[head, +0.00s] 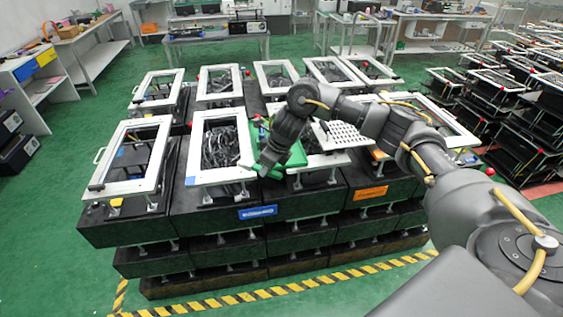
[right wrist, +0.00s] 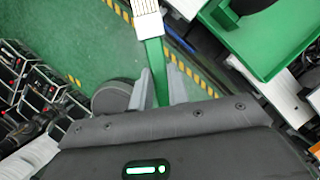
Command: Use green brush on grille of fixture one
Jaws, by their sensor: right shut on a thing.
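My right gripper (head: 268,166) is over the front row of fixtures in the head view, just above a green tray (head: 297,158). In the right wrist view its two grey fingers (right wrist: 159,88) are shut on the handle of the green brush (right wrist: 156,62). The brush's pale, ridged head (right wrist: 147,18) points away from the fingers, towards the top edge. A white perforated grille (head: 341,134) lies on a fixture to the right of the gripper, partly behind my arm. My left gripper is not in view.
White-framed fixtures (head: 219,147) stand close together on black stacked bases, with a blue label (head: 257,212) and an orange label (head: 370,192) in front. The green tray also shows in the right wrist view (right wrist: 268,48). Yellow-black tape marks the floor; green floor in front is clear.

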